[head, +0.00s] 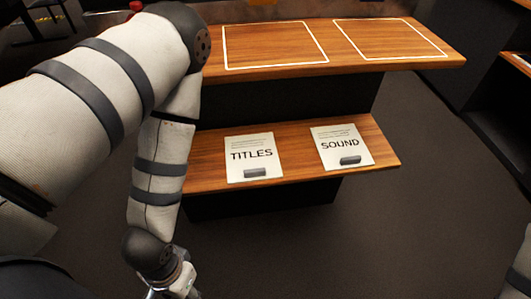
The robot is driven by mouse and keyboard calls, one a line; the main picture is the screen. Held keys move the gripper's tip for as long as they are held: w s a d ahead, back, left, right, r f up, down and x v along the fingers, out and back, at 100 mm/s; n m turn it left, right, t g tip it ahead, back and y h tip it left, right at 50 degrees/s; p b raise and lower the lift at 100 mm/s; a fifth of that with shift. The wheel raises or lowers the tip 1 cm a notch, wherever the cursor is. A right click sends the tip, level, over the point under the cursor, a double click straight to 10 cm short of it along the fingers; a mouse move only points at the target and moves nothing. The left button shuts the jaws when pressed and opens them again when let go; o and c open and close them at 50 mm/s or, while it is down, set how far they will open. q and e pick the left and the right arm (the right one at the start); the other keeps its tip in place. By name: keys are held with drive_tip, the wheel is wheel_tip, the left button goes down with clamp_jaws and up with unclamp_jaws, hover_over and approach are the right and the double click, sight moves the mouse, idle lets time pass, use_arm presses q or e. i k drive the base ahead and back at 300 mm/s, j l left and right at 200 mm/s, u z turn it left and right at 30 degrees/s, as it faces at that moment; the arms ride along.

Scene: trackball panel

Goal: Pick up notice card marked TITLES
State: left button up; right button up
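The notice card marked TITLES (254,162) lies on the lower wooden shelf (210,149), toward its left end. It is white with black lettering and a small grey block (255,173) at its lower edge. My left arm comes in from the left and bends down beside the shelf's left end. My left gripper is at the bottom edge, mostly cut off, well below and left of the card and apart from it; its fingers cannot be made out. My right gripper is not seen; only a piece of pale arm shows at the lower right edge.
A similar white card marked SOUND (342,146) lies on the same shelf, right of the TITLES card. The upper wooden top (330,64) has two white outlined areas, both empty. Dark floor (400,235) in front of the shelf is clear. Dark furniture stands at right.

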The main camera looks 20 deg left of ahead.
sight(253, 157)
drive_tip(key=i+l+u, duration=0.1)
drive_tip(key=l+u, duration=1.15)
drive_tip(key=l, duration=0.2)
drive_tip(key=k+l+u, duration=0.2)
drive_tip(key=l+u, duration=0.2)
drive_tip(key=l, duration=0.1)
